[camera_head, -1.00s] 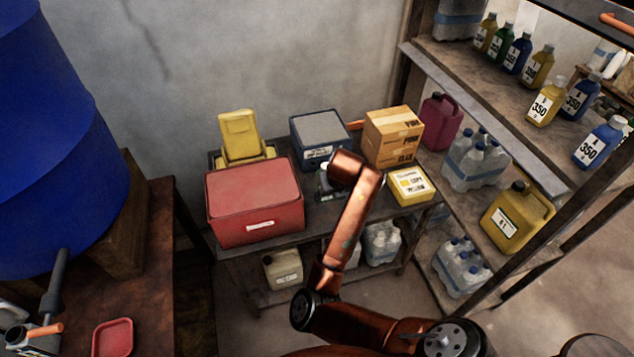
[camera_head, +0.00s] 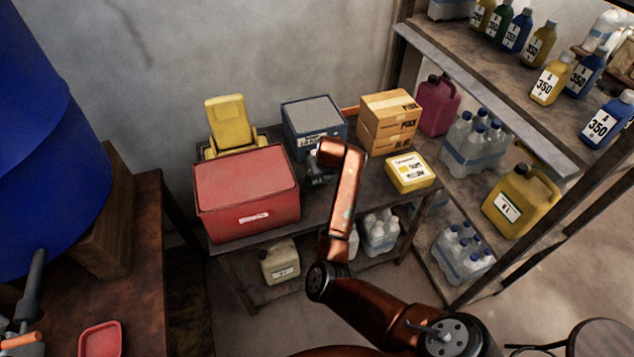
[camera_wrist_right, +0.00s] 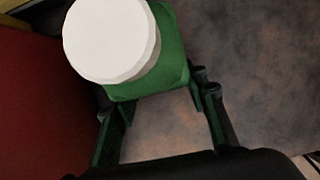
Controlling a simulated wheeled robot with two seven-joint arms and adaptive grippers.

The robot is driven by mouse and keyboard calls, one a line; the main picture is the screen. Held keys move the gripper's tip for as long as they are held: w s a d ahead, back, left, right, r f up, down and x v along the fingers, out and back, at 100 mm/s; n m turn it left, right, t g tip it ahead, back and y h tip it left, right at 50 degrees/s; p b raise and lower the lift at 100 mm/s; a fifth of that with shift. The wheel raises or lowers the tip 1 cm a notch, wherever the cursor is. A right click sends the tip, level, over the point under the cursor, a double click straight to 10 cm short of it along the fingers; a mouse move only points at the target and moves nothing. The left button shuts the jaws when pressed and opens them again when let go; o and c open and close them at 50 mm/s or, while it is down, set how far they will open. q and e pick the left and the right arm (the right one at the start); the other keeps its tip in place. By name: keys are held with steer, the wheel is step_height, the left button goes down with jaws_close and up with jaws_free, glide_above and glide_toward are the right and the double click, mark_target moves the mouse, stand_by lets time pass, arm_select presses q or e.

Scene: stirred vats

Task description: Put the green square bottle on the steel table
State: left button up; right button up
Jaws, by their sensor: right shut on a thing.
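The green square bottle, with a wide white cap, shows from above in the right wrist view (camera_wrist_right: 172,65). My right gripper (camera_wrist_right: 158,100) is shut on it, a finger on either side. In the head view my right gripper (camera_head: 318,173) is small and partly hidden by my arm, between the red box and the cardboard cartons, over or at the brown-grey table (camera_head: 325,205). The bottle cannot be made out clearly there. I cannot tell whether its base touches the tabletop, or whether this is the steel table. My left gripper is not in view.
A red box (camera_head: 245,190) stands close left of the gripper. A blue-grey box (camera_head: 313,122) is behind, with cartons (camera_head: 388,125) and a yellow box (camera_head: 410,172) to the right. A shelf rack (camera_head: 480,100) holds bottles and jugs. Another table (camera_head: 130,300) is at left.

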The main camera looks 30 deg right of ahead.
steer(key=shift+f, duration=0.35)
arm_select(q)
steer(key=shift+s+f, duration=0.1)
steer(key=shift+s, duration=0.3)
arm_select(e)
steer(key=shift+r, duration=0.15)
steer(key=o, duration=1.5)
steer(key=shift+c, duration=0.2)
arm_select(q)
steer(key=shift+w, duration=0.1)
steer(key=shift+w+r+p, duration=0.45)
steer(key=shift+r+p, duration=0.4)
steer(key=shift+p, duration=0.05)
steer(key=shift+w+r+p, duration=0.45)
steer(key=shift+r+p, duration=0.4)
steer(key=shift+p, duration=0.05)
arm_select(e)
steer(key=v, duration=1.2)
steer(key=shift+s, duration=0.1)
